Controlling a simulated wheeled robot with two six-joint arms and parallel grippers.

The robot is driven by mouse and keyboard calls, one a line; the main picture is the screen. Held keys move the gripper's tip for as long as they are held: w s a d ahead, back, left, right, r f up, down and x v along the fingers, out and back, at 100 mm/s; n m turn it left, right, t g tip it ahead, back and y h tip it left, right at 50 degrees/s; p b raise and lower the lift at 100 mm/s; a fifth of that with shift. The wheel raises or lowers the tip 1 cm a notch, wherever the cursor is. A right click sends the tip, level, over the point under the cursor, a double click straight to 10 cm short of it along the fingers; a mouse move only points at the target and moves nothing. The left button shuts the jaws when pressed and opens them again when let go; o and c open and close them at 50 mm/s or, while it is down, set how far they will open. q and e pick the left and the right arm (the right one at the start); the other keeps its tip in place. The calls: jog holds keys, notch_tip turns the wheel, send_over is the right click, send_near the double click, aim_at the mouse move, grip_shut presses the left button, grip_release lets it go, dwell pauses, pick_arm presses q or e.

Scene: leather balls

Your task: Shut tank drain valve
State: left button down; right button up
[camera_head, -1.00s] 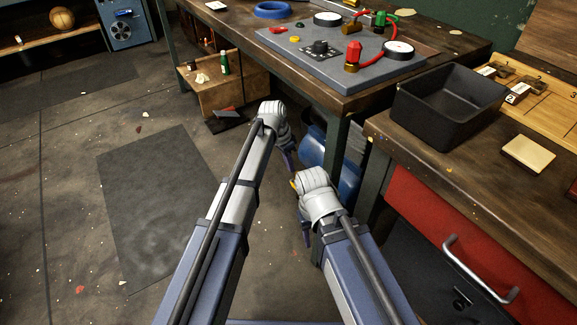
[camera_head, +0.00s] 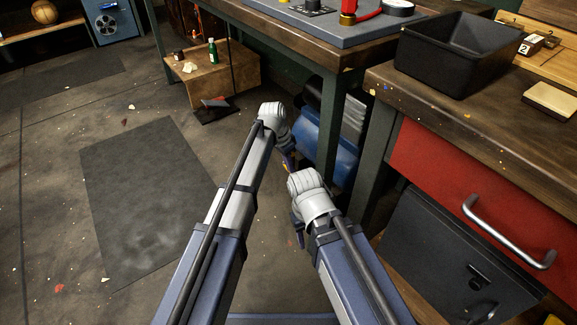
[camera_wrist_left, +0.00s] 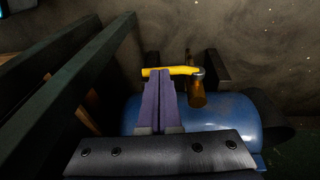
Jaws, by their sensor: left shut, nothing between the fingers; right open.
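The blue tank (camera_head: 322,140) lies under the workbench, and it fills the lower middle of the left wrist view (camera_wrist_left: 238,115). Its drain valve has a brass body (camera_wrist_left: 197,96) and a yellow lever (camera_wrist_left: 180,71), which points left across the picture from the valve. My left gripper (camera_head: 289,164) is beside the tank. In the wrist view its purple fingers (camera_wrist_left: 159,82) are shut with nothing between them, their tips at the lever's left part. I cannot tell whether they touch it. My right gripper (camera_head: 298,232) hangs lower, apart from the tank, its fingers mostly hidden.
A green bench leg (camera_head: 329,125) stands close to the tank, and dark green frame bars (camera_wrist_left: 75,85) run along the left of the wrist view. A red drawer (camera_head: 470,185) and black cabinet door (camera_head: 455,255) are at the right. The floor mat (camera_head: 150,200) at left is clear.

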pick_arm(q)
jog(key=shift+s+d+f+b, duration=0.2)
jog(key=shift+s+f+b, duration=0.1)
jog(key=shift+f+b, duration=0.4)
jog(key=shift+r, duration=0.25)
jog(key=shift+w+d+r+p, duration=0.1)
jog(key=shift+r+p, duration=0.4)
jog(key=shift+p, duration=0.25)
